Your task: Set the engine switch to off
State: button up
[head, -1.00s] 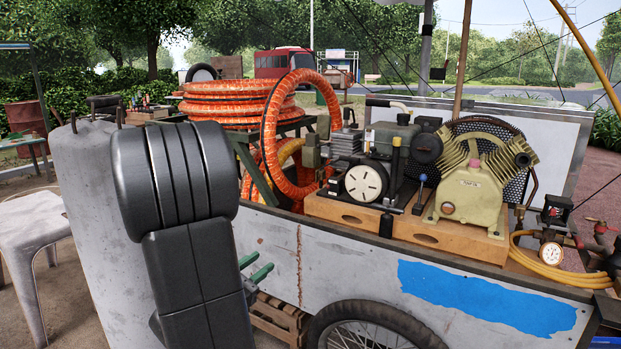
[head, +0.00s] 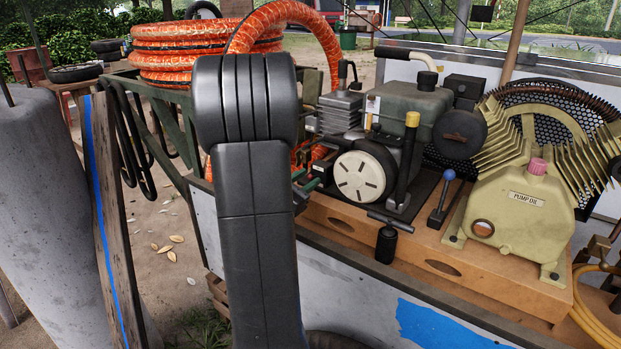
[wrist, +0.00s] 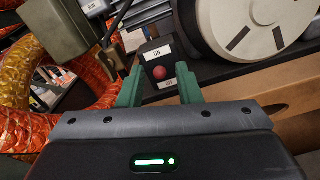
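The engine switch is a small dark box (wrist: 158,62) with a red round knob (wrist: 160,73), seen in the wrist view. A white ON label sits above the knob and a white OFF label below it, partly covered. I cannot tell which position the knob is set to. My gripper (wrist: 160,84) is open, its green fingers to the left and right of the knob, with nothing held. In the head view the green fingertips (head: 306,181) are close to the engine's left side, and my arm hides part of that area.
The engine's round white cover (head: 365,176) is just right of the switch. A black lever with a blue ball (head: 447,176) and the pump (head: 520,205) stand farther right on the wooden base (head: 440,255). Orange hose (wrist: 97,120) hangs close on the left.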

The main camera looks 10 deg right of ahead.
jog(key=shift+x, duration=1.05)
grip_shut()
jog(key=shift+f+b, duration=0.1)
jog(key=shift+b, duration=0.25)
